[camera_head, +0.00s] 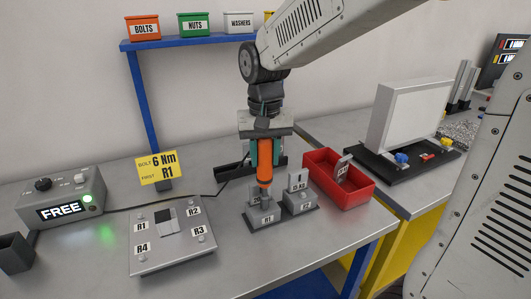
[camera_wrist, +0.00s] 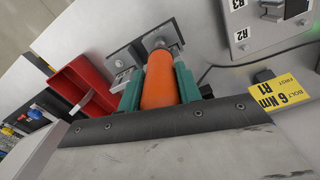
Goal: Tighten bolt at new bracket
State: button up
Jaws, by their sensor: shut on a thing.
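My gripper (camera_head: 264,156) is shut on an orange-handled driver (camera_head: 264,172), held upright, its green fingers on either side. The driver also shows in the wrist view (camera_wrist: 158,82). Its lower end is at the left grey stand (camera_head: 266,217); I cannot tell whether it is seated there. A grey plate (camera_head: 172,247) with corners labelled R1 to R4 lies on the bench, to the left. Bolt heads show near its corners, and a dark and white square piece is in its middle. A yellow card (camera_head: 159,169) reads "BOLT 6 Nm FIRST R1".
A second grey stand (camera_head: 300,201) and a red bin (camera_head: 333,188) are right of the driver. A box reading FREE (camera_head: 61,207), with a green light, stands left; a dark cable runs from it. A blue shelf (camera_head: 180,42) holds labelled boxes. A screen (camera_head: 413,111) stands at right.

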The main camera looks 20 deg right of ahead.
jog(key=shift+s+f, duration=0.1)
jog(key=shift+f, duration=0.35)
dwell(2.3)
jog(key=shift+r, duration=0.1)
jog(key=shift+r, duration=2.55)
